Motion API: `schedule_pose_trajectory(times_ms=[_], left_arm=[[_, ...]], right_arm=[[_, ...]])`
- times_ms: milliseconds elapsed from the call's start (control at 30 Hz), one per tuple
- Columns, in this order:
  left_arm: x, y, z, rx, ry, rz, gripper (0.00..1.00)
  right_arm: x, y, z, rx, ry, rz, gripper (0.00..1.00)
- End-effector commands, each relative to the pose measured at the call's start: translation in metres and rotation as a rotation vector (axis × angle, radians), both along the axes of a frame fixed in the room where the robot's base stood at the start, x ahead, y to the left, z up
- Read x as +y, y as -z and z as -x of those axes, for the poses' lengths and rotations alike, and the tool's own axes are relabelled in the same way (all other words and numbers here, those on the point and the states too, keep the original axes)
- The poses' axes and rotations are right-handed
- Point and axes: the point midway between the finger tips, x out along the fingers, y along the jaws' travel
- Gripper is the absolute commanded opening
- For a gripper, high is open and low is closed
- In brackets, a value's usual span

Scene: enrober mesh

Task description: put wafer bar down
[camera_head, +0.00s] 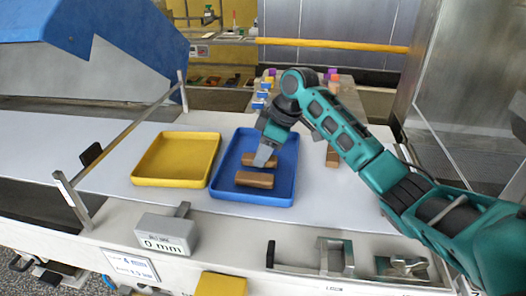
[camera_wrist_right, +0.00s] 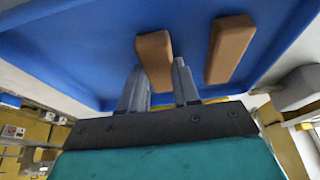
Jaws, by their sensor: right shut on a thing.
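The blue tray (camera_head: 283,188) stands on the white surface. My right gripper (camera_head: 264,157) reaches down into it and is shut on a brown wafer bar (camera_head: 248,159). In the wrist view the held bar (camera_wrist_right: 154,52) sits between the two fingers (camera_wrist_right: 160,88), over the blue tray floor (camera_wrist_right: 90,50). I cannot tell whether it touches the floor. A second brown bar (camera_head: 254,180) lies in the tray nearer the front, apart from the held one; it also shows in the wrist view (camera_wrist_right: 230,48). My left gripper is not in view.
An empty yellow tray (camera_head: 176,181) stands just left of the blue tray. Another brown bar (camera_head: 332,156) lies on the surface to the right, partly hidden by my arm. A metal rail (camera_head: 128,134) runs at the left.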

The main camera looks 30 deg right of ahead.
Motion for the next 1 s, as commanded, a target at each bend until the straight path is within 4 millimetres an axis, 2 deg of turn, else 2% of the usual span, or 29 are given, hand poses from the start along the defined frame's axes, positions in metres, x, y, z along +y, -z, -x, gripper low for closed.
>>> schedule_pose_trajectory(times_ms=[267,300,533,833,1000], left_arm=[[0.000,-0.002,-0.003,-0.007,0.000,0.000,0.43],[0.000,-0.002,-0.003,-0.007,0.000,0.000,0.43],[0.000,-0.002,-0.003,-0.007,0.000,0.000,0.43],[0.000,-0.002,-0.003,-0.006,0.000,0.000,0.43],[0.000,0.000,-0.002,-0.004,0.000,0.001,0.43]], right_arm=[[0.000,0.001,0.000,-0.001,0.000,-0.001,0.14],[0.000,0.001,0.000,-0.002,-0.001,0.000,0.34],[0.000,0.001,0.000,-0.001,0.000,-0.001,0.56],[0.000,-0.003,0.000,-0.003,0.001,0.000,0.56],[-0.007,-0.023,0.004,-0.006,0.001,0.000,0.56]])
